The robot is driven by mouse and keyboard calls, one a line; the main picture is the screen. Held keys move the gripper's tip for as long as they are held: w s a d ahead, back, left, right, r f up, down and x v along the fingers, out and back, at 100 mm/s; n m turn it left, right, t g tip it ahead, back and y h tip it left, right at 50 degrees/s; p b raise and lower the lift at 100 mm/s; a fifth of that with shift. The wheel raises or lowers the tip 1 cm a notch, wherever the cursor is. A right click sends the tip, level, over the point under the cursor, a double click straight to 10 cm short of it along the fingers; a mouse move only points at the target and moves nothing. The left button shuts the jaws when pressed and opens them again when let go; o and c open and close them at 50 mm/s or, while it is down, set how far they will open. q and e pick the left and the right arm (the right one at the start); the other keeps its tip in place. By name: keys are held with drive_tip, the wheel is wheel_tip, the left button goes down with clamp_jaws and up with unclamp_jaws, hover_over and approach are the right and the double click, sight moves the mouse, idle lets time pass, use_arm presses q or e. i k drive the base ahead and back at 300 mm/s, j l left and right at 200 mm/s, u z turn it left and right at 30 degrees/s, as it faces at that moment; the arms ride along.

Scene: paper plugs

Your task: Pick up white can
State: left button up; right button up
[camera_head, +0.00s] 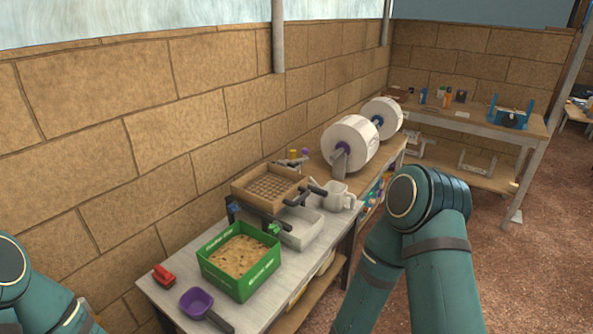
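My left arm shows only as a teal link at the lower left corner. My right arm rises as a teal elbow at the lower right, in front of the bench. Neither gripper is in view.
A green crate (273,263) of brown material, a purple scoop (196,302) and a red tool (163,275) sit at the near end. A white bin (303,232), wooden grid tray (243,199) and large paper rolls (349,143) stand farther back. Another table (466,122) is beyond.

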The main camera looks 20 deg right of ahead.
sight(335, 201)
drive_tip(key=i+l, duration=0.15)
drive_tip(key=l, duration=0.2)
drive_tip(key=i+l, duration=0.15)
drive_tip(key=l, duration=0.2)
drive_tip(key=i+l, duration=0.2)
drive_tip(key=l, duration=0.15)
drive_tip(key=i+l, duration=0.15)
drive_tip(key=l, duration=0.2)
drive_tip(key=i+l+u, duration=0.1)
drive_tip(key=l, duration=0.3)
drive_tip(key=i+l, duration=0.2)
drive_tip(key=l, duration=0.15)
drive_tip(key=i+l, duration=0.15)
drive_tip(key=l, duration=0.2)
drive_tip(key=i+l, duration=0.15)
drive_tip(key=l, duration=0.2)
